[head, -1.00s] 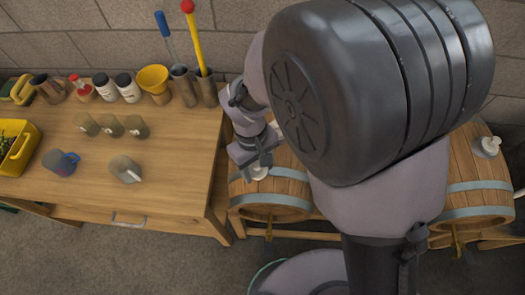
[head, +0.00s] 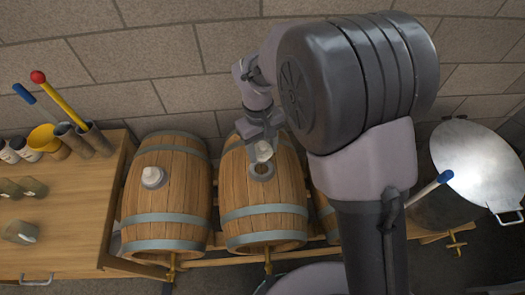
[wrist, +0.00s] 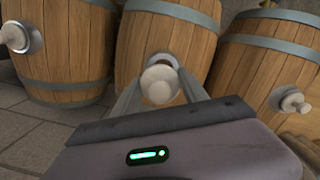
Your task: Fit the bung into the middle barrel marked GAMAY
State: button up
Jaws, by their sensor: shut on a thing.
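My gripper (head: 264,145) is shut on a pale bung (head: 263,151) and holds it just above the middle barrel (head: 263,211). In the wrist view the bung (wrist: 160,84) sits between my fingertips (wrist: 160,95). The open bung hole (head: 262,170) with its grey ring shows just in front of the bung in the head view. In the wrist view the ring (wrist: 163,59) is partly hidden behind the bung. The bung looks apart from the hole, but the exact gap is hard to tell. No GAMAY lettering is readable.
The left barrel (head: 166,200) carries a white bung (head: 152,177). The right barrel (wrist: 265,60) also has a bung (wrist: 293,101); my arm mostly hides this barrel in the head view. A wooden table (head: 75,215) stands left, a metal-lidded vessel (head: 480,160) right.

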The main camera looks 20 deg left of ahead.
jog(key=shift+s+a+f, duration=0.1)
jog(key=shift+f, duration=0.3)
notch_tip(320, 180, down, 6)
jog(key=b, duration=0.4)
jog(key=shift+r+b, duration=0.2)
jog(key=shift+b, duration=0.2)
jog(key=shift+f, duration=0.15)
dwell(0.5)
jog(key=shift+f, duration=0.35)
jog(key=shift+f, duration=0.1)
jog(key=shift+s+f+b, duration=0.1)
jog(key=shift+f+b, duration=0.1)
jog(key=shift+b, duration=0.1)
